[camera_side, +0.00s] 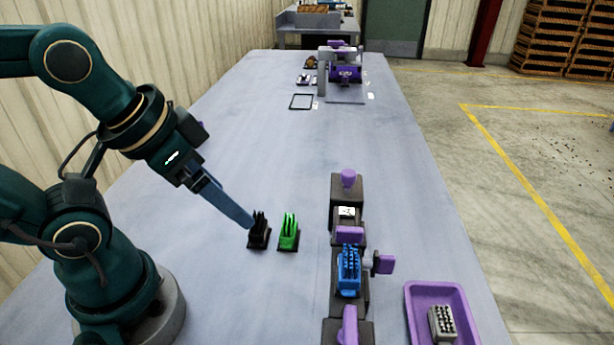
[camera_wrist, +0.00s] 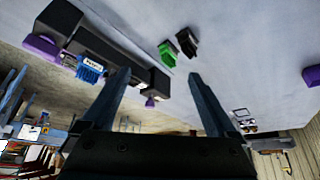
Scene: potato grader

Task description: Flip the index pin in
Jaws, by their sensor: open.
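The dark fixture (camera_side: 335,295) stands on the bench at the right of the side view, with a blue finned part (camera_side: 348,275) seated in it. A purple tab on a grey shaft (camera_side: 384,264) sticks out from its right side; it looks like the index pin, but I cannot be sure. A purple knob (camera_side: 348,178) tops the far end. The fixture (camera_wrist: 110,50) and blue part (camera_wrist: 90,70) also show in the wrist view. My gripper (camera_side: 248,222) is open and empty, left of the fixture and apart from it; its two fingers spread in the wrist view (camera_wrist: 158,75).
A black slotted holder (camera_side: 259,236) is just by my fingertips, with a green one (camera_side: 288,236) between it and the fixture. A purple tray (camera_side: 412,310) holding a grey studded block (camera_side: 441,323) lies at the right. Another purple device (camera_side: 345,74) stands far back. The middle bench is clear.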

